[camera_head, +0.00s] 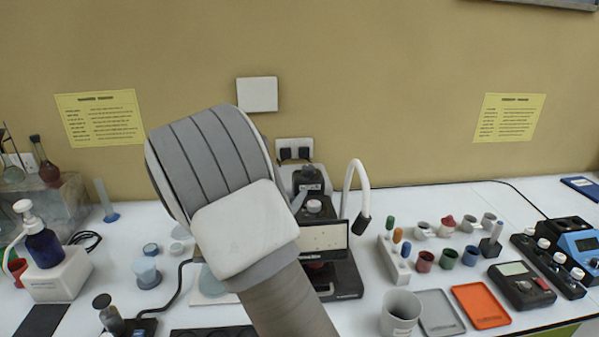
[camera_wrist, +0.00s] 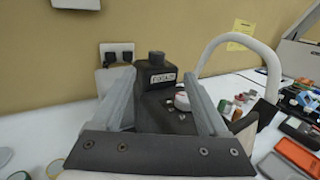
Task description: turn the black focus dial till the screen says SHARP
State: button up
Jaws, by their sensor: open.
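A black microscope-like instrument (camera_head: 345,275) stands on the white bench, partly hidden behind my arm in the head view. In the wrist view its dark body (camera_wrist: 150,100) fills the space ahead of my gripper (camera_wrist: 158,80). A dark round knob (camera_wrist: 157,58) tops it above a small label. A white cap with a red band (camera_wrist: 182,101) sits near the right finger. I cannot tell which part is the focus dial. A black-framed pale panel (camera_head: 322,238), perhaps the screen, faces the head camera; no word is readable. My gripper is open, with nothing visibly held between its fingers.
A white curved lamp neck (camera_head: 352,180) rises right of the instrument. A rack with coloured handles (camera_head: 393,262), a pale cup (camera_head: 400,311), a grey tray (camera_head: 438,312) and an orange tray (camera_head: 481,305) lie further right. A blue pump bottle (camera_head: 43,246) stands left.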

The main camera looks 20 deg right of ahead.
aim_at(305, 172)
jog(key=shift+n+y, duration=0.4)
jog(key=shift+y, duration=0.3)
jog(key=x, duration=0.5)
jog(key=p+x, duration=0.1)
jog(key=x, duration=0.4)
jog(key=p+x, duration=0.1)
jog(key=x, duration=0.4)
jog(key=shift+w+d+f, duration=0.15)
jog(key=shift+d+f, duration=0.2)
jog(key=shift+f, duration=0.05)
grip_shut()
jog(key=shift+r+m+h, duration=0.1)
jog(key=shift+m+h, duration=0.2)
jog(key=shift+h, duration=0.1)
jog(key=shift+m+g+h+p, duration=0.3)
jog(key=shift+m+g+h, duration=0.9)
jog(key=shift+g, duration=0.4)
